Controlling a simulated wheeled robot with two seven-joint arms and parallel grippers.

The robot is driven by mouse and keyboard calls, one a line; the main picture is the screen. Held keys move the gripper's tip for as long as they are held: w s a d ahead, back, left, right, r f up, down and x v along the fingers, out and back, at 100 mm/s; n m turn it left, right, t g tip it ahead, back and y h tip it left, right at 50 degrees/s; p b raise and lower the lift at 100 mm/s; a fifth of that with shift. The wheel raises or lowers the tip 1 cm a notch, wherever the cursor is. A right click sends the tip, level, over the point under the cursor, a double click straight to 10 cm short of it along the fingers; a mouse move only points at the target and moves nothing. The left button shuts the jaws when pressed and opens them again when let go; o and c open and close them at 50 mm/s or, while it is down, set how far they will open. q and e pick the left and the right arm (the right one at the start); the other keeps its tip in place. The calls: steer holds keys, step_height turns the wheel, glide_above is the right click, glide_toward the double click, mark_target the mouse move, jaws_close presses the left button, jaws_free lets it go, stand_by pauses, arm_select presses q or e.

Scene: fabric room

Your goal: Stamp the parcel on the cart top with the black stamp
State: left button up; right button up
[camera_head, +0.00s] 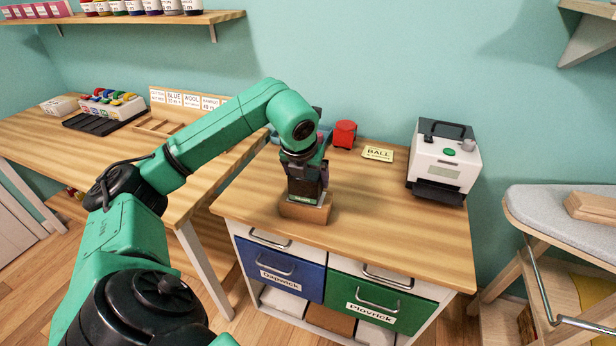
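The parcel (318,214) is a small brown box on the wooden cart top (400,232), near its front left. My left gripper (304,184) points down right above it. The gripper is shut on a dark block with a small pale-green label, which looks like the black stamp (303,198). The block's lower end is at the parcel's top; I cannot tell whether they touch. The fingers and the arm hide much of the block and the parcel's back. My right gripper is not in view.
A yellow "BALL" card (378,154) and a white machine (444,164) stand at the back right. The cart's front right top is clear. A wooden table (52,143) stands left.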

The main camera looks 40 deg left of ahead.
arm_select(q)
steer(key=shift+f, duration=0.1)
step_height(320, 180, up, 6)
steer(key=p, duration=0.5)
